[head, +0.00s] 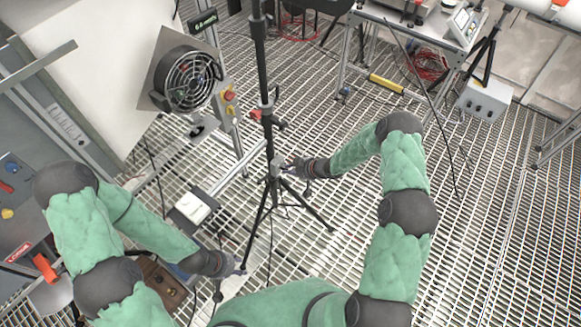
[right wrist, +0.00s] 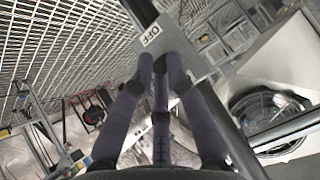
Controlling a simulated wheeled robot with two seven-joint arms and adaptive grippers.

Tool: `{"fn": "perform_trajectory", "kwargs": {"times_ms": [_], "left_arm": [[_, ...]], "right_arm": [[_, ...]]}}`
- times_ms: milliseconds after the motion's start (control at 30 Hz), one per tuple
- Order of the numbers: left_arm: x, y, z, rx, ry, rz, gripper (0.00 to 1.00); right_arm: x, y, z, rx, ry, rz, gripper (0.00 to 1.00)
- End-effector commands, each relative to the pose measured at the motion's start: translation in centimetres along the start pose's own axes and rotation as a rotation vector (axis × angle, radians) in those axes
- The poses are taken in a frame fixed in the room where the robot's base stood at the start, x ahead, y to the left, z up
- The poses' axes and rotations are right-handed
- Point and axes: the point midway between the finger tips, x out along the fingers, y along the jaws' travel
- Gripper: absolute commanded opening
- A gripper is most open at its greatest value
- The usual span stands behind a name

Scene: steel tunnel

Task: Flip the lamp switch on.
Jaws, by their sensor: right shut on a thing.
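A dark lamp stand (head: 263,95) on tripod legs stands upright in the middle of the head view; its lamp head is out of frame. A small grey switch box (head: 276,168) sits low on its pole. In the right wrist view the grey switch plate (right wrist: 188,58) carries an "OFF" label. My right gripper (head: 286,166) reaches the box from the right; its dark fingers (right wrist: 160,62) are close together at the plate, shut on the switch. The lever itself is hidden by the fingertips. My left gripper (head: 240,270) is low at left of the tripod, its opening too small to read.
A round black fan (head: 190,80) and a post with red and yellow buttons (head: 229,96) stand left of the pole. A white box (head: 192,207) lies left of the tripod. A metal table (head: 400,25) stands at back right. Grated floor at right is mostly clear.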

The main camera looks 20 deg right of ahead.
Motion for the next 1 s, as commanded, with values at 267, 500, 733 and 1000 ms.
{"fn": "perform_trajectory", "kwargs": {"times_ms": [267,500,733,1000], "left_arm": [[-1.36,0.49,0.06,0.000,0.000,0.000,0.40],[-1.41,0.50,0.07,0.000,0.000,0.000,0.40],[-1.40,0.50,0.06,0.000,0.000,0.000,0.40],[-1.41,0.50,0.06,0.000,0.000,0.000,0.40]], "right_arm": [[0.06,-0.54,-0.04,0.006,-0.078,0.005,0.00],[0.13,-0.52,0.05,0.008,-0.088,0.007,0.00],[0.14,-0.55,0.07,0.008,-0.088,0.006,0.21],[0.06,-0.33,-0.15,0.007,-0.084,0.010,0.37]]}}
